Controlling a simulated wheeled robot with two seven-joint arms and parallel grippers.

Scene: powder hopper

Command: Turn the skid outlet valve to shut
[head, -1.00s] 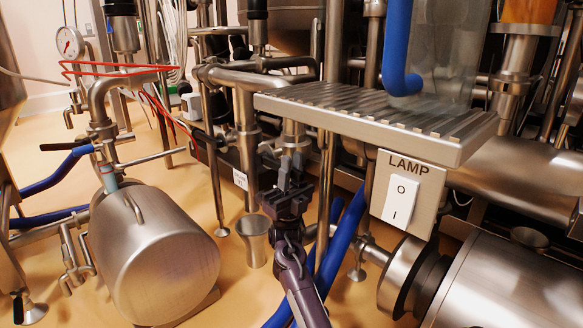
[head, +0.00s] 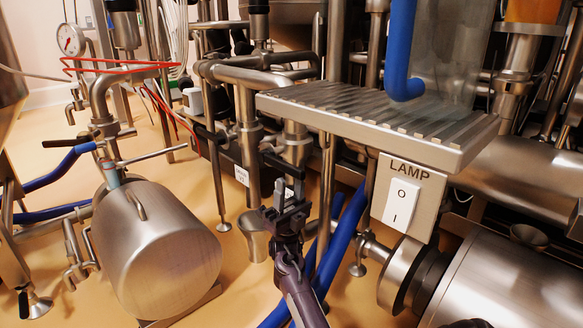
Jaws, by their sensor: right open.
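My right gripper (head: 288,192) is in the middle of the head view, its two dark fingers pointing up and apart with nothing between them. Just above and behind the fingertips is a dark bar, like a valve handle (head: 282,165), at the foot of a steel vertical pipe (head: 296,140). A small white label (head: 242,176) sits to its left, its text too small to read. I cannot tell for sure that this is the skid outlet valve. The fingers partly overlap the bar in the picture; no grip on it shows. My left gripper is not in view.
A ribbed steel shelf (head: 375,112) overhangs to the right, with a LAMP switch (head: 401,203) below it. Blue hoses (head: 345,235) run beside my right arm. A steel cup (head: 254,238) stands close left of the gripper. A steel drum (head: 155,250) is at left.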

